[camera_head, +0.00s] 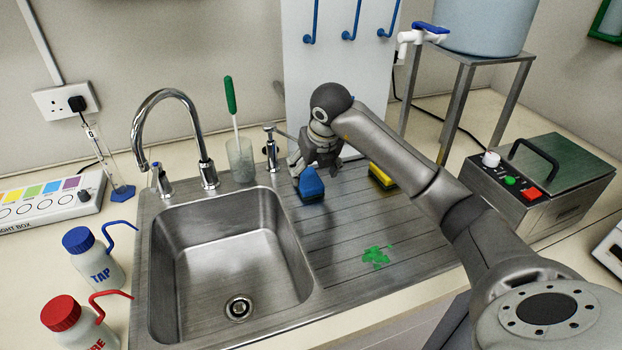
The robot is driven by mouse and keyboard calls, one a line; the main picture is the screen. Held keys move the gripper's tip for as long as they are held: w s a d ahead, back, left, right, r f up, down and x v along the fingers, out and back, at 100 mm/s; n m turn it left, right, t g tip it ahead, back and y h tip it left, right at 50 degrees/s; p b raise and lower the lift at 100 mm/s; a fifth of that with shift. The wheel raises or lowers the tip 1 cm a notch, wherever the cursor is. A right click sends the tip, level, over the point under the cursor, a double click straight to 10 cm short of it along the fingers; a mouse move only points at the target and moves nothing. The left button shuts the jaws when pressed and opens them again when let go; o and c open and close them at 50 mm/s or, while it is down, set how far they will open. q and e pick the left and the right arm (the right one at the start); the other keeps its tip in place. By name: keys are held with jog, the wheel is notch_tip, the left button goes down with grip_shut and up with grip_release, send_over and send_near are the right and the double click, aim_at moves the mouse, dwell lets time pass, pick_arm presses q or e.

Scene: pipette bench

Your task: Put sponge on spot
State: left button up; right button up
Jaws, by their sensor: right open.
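A yellow sponge with a dark side (382,176) lies on the ribbed steel drainer, partly behind my right arm. A blue block-like object (311,187), which I cannot identify for sure, stands on the drainer near the sink's back right corner. A bright green spot (376,257) is on the drainer nearer the front. My right gripper (305,172) is open, pointing down right at the blue object. I cannot tell whether its fingers touch it. The right arm reaches in from the lower right. My left gripper is out of view.
The sink (230,270) is empty, with a tall tap (170,95) behind it. A glass beaker with a green-handled brush (240,158) stands at the back. Two wash bottles (95,258) stand left. A metal unit (540,180) stands right. The drainer around the spot is clear.

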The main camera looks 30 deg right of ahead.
jog(key=v, duration=0.7)
dwell(1.0)
